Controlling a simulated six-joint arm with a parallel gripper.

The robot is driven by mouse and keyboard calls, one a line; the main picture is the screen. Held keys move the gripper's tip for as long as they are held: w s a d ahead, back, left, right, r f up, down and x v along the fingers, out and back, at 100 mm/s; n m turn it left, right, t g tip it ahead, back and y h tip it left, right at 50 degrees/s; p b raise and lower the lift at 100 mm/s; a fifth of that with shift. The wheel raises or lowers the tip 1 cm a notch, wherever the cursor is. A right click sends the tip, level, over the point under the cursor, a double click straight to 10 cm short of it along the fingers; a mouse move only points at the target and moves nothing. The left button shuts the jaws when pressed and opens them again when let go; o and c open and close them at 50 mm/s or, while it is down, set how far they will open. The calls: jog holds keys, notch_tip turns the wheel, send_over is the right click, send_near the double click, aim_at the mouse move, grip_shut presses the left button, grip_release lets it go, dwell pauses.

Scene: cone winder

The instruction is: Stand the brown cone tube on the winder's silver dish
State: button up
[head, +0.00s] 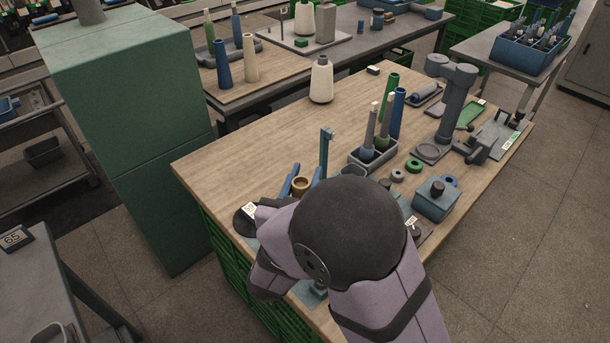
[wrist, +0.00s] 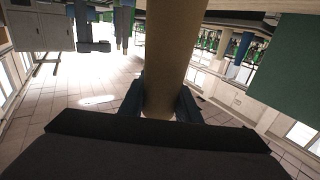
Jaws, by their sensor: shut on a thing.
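The brown cone tube (wrist: 168,50) fills the middle of the wrist view, with its upper end beyond the frame edge. My gripper (wrist: 160,103) is shut on it, one dark blue finger on each side. In the head view the tube shows as a brown ring (head: 300,186) between the blue fingers, above the table's near left part. My arm hides much of the area around it. I cannot make out the winder's silver dish for certain; a blue post (head: 326,147) stands just behind the gripper, its foot hidden.
The wooden table (head: 245,140) is clear at its far left. A white yarn cone (head: 321,80) stands at the back. A grey tray (head: 372,158) holds upright tubes. A grey column machine (head: 453,100) and a blue box (head: 436,200) stand to the right. A green cabinet (head: 130,130) stands left.

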aim_at(298, 195)
jog(key=shift+f, duration=0.15)
jog(key=o, duration=1.2)
jog(key=shift+s, duration=0.1)
jog(key=shift+b+v, duration=0.5)
jog(key=shift+v, duration=3.1)
